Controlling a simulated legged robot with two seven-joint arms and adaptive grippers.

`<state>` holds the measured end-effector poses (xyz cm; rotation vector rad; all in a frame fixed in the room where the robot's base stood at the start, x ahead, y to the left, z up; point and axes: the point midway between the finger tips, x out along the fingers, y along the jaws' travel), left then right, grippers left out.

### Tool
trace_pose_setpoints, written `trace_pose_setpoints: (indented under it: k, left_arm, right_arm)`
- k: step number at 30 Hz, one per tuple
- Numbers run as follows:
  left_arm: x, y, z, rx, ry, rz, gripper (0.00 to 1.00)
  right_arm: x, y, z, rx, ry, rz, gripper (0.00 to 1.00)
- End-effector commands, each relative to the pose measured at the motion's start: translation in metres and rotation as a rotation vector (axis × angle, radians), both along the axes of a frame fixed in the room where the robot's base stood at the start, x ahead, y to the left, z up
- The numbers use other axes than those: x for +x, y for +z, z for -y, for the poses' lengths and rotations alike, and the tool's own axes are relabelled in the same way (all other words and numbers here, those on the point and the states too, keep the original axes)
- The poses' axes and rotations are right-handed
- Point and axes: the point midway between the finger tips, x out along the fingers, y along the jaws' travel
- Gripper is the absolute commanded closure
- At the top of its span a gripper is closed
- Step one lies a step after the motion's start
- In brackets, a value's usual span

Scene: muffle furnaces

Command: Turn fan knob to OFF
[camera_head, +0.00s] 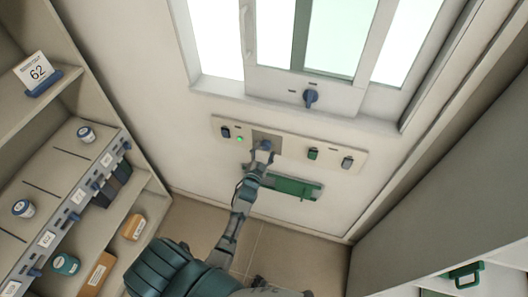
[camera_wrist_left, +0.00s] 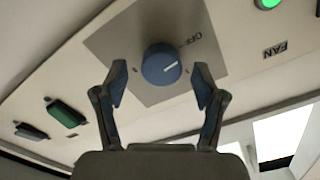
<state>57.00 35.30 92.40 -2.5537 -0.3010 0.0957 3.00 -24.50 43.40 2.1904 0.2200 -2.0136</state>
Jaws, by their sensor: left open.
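The blue round fan knob (camera_wrist_left: 161,64) sits on a grey square plate (camera_wrist_left: 120,42) in the left wrist view. Its white pointer line aims right and slightly up, below the direction of the "OFF" label (camera_wrist_left: 196,39). My left gripper (camera_wrist_left: 160,76) is open, with one finger on each side of the knob; contact cannot be told. In the head view the left gripper (camera_head: 258,162) reaches up to the wall panel (camera_head: 297,147), and the knob (camera_head: 265,145) shows at its tip. My right gripper is not in view.
A lit green lamp (camera_head: 240,139) and a dark switch (camera_head: 225,132) are left of the knob. A green switch (camera_head: 313,153) is to its right. Another blue knob (camera_head: 311,96) is above. Shelves with jars stand left.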

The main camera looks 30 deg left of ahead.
Motion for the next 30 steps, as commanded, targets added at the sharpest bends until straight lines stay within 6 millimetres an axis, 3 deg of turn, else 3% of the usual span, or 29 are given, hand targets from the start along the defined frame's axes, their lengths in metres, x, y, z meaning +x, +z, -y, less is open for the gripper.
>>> trace_pose_setpoints:
  k: [5,12,18,30]
  left_arm:
    - [-0.024,-0.001,0.006,0.000,0.000,-0.001,0.30]
    - [-0.077,-0.003,0.018,-0.002,0.000,-0.005,0.30]
    - [-0.106,-0.003,0.025,-0.002,0.000,-0.005,0.30]
    - [-0.115,-0.002,0.027,-0.002,0.000,-0.005,0.30]
  right_arm:
    - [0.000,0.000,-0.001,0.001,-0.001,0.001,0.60]
    - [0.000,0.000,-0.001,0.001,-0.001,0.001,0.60]
    - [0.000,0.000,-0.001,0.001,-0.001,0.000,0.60]
    - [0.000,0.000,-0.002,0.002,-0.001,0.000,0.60]
